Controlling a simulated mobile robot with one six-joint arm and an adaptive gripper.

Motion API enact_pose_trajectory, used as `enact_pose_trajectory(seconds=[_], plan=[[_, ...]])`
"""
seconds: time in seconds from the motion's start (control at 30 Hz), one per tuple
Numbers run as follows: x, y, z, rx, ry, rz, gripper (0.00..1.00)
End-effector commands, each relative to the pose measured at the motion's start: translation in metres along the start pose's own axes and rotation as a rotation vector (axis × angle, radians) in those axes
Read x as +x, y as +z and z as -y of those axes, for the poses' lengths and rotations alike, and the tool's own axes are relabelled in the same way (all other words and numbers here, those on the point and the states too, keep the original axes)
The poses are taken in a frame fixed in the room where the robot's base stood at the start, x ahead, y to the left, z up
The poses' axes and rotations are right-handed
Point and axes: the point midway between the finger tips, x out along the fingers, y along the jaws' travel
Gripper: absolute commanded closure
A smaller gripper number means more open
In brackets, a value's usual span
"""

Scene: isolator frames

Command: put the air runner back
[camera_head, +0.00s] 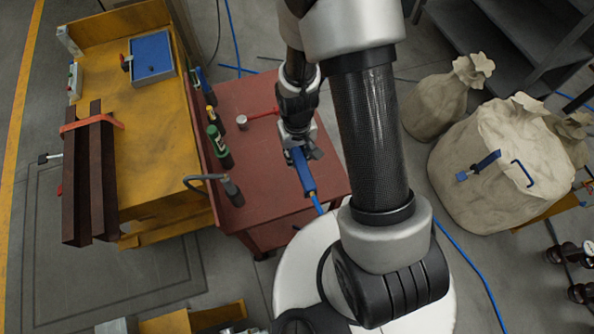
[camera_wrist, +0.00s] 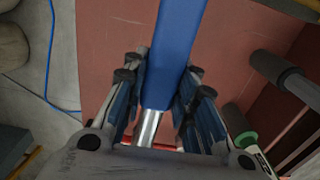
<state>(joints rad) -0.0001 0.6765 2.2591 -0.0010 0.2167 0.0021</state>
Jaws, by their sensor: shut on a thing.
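The air runner (camera_head: 304,176) is a blue tool with a blue hose at its lower end, over the red-brown table top (camera_head: 252,88). My gripper (camera_head: 300,153) is shut on it, the fingers on either side of its body. In the wrist view the blue body of the air runner (camera_wrist: 178,40) runs between the finger pads of my gripper (camera_wrist: 163,82), with a silver end (camera_wrist: 149,127) showing near the palm. I cannot tell whether the tool touches the table.
A dark cylindrical tool (camera_head: 234,192) with a bent hose, a green bottle (camera_head: 219,148) and other bottles stand along the table's left edge. A red-handled mallet (camera_head: 262,114) lies behind my gripper. A yellow bench (camera_head: 150,130) adjoins on the left; sacks (camera_head: 475,150) stand right.

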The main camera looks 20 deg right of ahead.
Motion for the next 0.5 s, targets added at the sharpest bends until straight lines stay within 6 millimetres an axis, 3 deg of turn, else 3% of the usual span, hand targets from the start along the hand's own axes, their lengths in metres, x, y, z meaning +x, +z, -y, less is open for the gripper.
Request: enact_pose_trajectory(seconds=[0.03, 0.2, 0.5], plan=[[0.016, 0.001, 0.000, 0.000, 0.000, 0.004, 1.00], [0.046, -0.001, 0.000, 0.000, 0.000, 0.000, 1.00], [0.065, -0.001, 0.000, 0.000, 0.000, -0.001, 1.00]])
